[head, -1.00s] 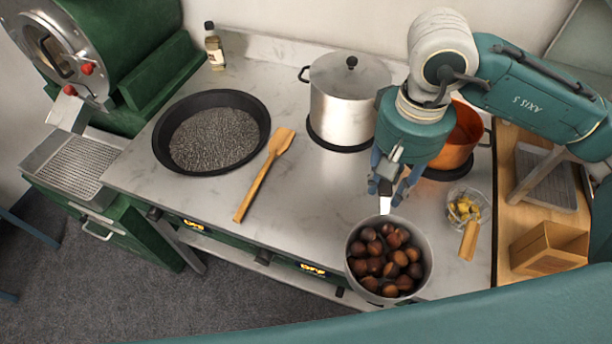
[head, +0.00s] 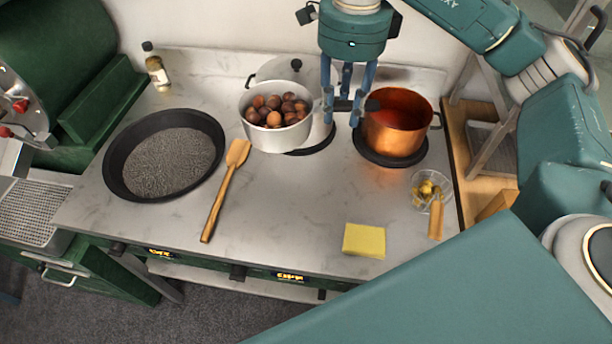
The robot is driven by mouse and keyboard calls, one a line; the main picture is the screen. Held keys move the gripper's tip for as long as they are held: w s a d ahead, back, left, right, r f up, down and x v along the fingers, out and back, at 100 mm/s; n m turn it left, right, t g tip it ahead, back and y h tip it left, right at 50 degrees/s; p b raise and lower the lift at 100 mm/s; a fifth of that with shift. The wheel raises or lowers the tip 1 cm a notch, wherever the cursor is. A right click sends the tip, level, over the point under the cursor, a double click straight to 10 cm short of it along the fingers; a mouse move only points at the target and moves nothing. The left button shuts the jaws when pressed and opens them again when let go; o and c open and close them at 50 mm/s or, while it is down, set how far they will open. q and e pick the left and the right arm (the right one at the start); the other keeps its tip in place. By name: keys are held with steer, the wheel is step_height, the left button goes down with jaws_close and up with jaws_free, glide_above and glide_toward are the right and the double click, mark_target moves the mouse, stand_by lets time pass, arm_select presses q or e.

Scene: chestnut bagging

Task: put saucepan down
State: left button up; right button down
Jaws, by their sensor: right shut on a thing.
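The light metal saucepan (head: 274,141), full of brown chestnuts (head: 278,109), is upright at the back of the worktop. My right gripper (head: 346,118) points down and is shut on its handle, to the right of the bowl; the dark handle end shows beside the fingers. The saucepan overlaps the big lidded pot (head: 300,72), hiding most of its body. I cannot tell whether its base touches anything. The dark hob ring (head: 322,138) shows partly at its lower right. My left gripper is not in view.
A copper pot (head: 397,134) stands on a ring just right of my gripper. A wide black pan (head: 115,182), a wooden spatula (head: 226,190), a yellow block (head: 364,240) and a small glass bowl (head: 425,197) lie around. The front middle worktop (head: 290,210) is clear.

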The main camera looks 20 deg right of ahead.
steer(key=shift+f+p, duration=0.65)
steer(key=shift+f, duration=8.75)
steer(key=c, duration=1.3)
jaws_free()
steer(key=shift+c, duration=0.2)
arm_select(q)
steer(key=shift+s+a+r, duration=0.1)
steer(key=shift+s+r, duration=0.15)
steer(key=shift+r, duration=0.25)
arm_select(e)
steer(key=shift+s, duration=0.1)
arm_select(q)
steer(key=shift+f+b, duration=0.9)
arm_select(e)
step_height(320, 180, up, 12)
